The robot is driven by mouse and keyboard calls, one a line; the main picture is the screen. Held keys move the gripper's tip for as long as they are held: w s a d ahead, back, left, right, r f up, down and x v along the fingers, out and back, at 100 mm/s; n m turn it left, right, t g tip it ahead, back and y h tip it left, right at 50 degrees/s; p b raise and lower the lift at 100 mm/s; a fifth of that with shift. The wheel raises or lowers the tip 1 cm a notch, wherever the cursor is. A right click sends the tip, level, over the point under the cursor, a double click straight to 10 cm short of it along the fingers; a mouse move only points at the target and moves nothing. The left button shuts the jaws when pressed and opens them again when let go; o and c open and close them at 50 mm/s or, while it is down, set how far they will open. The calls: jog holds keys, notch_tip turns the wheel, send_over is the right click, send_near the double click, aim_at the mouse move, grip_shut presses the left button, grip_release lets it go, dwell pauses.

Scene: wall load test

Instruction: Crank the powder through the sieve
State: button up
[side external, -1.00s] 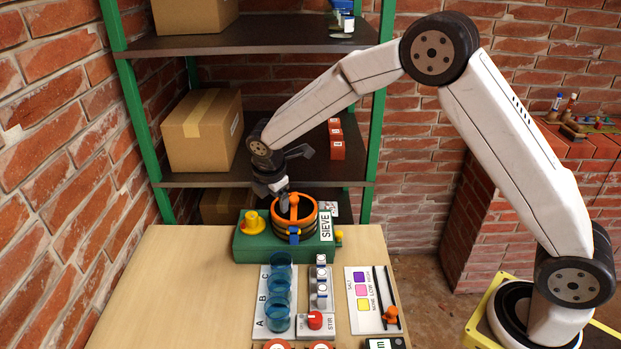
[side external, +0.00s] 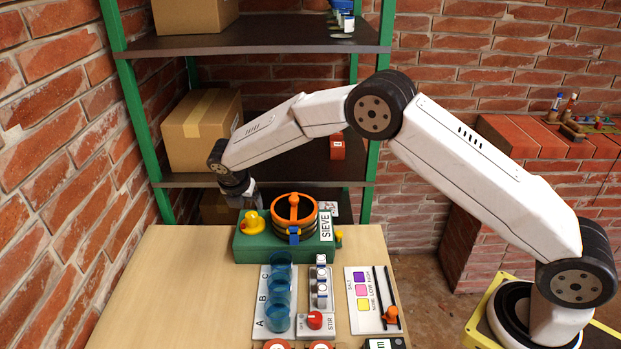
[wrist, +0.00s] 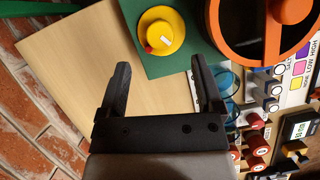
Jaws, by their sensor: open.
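The sieve station is a green box (side external: 270,250) labelled SIEVE at the back of the table. It holds a round orange-rimmed drum (side external: 294,212) with a bar across its top. A yellow round knob (side external: 256,222) sits left of the drum; in the wrist view the yellow knob (wrist: 161,32) has a red mark on its edge. My gripper (wrist: 160,66) is open and empty. In the wrist view the knob lies just beyond and between the fingertips, not gripped. In the side view my gripper (side external: 249,203) is low, just behind the knob. No powder is discernible.
Blue cups (side external: 278,292) stand on a tray marked A, B, C in front of the sieve. Beside them are a STIR panel (side external: 316,322) and a card with coloured squares (side external: 363,290). A shelf with boxes stands behind. The table's left side is clear.

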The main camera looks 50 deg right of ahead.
aim_at(251, 215)
jog(key=shift+x, duration=3.5)
grip_shut()
